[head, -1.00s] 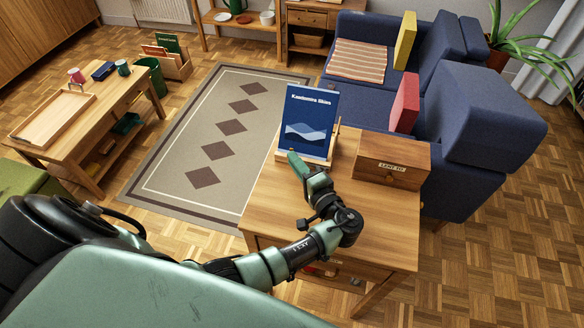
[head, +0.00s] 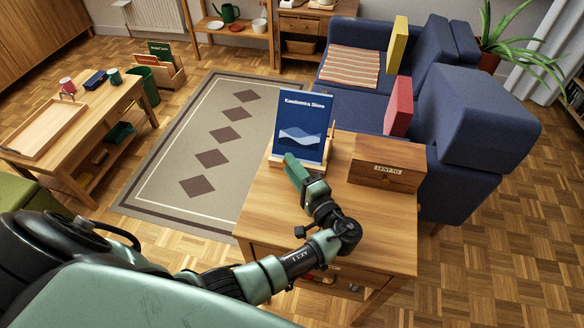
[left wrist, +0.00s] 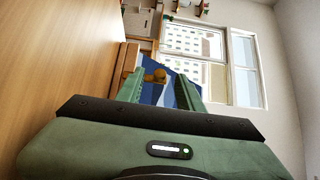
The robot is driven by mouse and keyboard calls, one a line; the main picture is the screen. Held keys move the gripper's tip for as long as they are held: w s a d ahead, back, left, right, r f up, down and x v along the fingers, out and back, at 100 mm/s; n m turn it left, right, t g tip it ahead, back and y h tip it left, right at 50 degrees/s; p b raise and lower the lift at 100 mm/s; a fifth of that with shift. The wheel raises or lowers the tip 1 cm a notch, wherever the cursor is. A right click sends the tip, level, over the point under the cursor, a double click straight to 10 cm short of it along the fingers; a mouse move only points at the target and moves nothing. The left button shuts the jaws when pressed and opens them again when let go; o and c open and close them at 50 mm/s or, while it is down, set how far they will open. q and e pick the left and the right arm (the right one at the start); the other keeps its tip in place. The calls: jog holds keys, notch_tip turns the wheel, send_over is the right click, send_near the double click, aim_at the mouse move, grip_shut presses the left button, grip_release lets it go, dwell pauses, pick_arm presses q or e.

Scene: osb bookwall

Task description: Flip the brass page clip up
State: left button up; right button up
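A blue book (head: 302,118) titled "Kaminoura Skies" leans upright on a wooden stand (head: 329,143) on the side table. My left gripper (head: 289,160) is in front of the book's lower part, pointing at it. In the left wrist view its two green fingers (left wrist: 158,84) are apart. The brass page clip (left wrist: 159,75) shows between them as a small rounded brass piece in front of the blue book (left wrist: 172,68). I cannot tell whether the fingers touch it. In the head view the clip is not discernible. My right gripper is not in view.
The wooden side table (head: 265,215) also bears a wooden box (head: 385,177) labelled "LENT TO", right of my left gripper. A blue sofa (head: 470,130) stands behind and right. A low table (head: 100,125) with a tray is at the left, past the rug (head: 165,180).

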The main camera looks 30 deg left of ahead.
pick_arm(q)
jog(key=b+v, duration=0.1)
jog(key=v, duration=0.5)
jog(key=shift+s+d+f+b, duration=0.15)
jog(key=shift+s+d+b, duration=0.05)
jog(key=shift+d+b, duration=0.15)
jog(key=shift+s+d, duration=0.3)
jog(key=shift+d, duration=0.15)
jog(key=shift+s, duration=0.1)
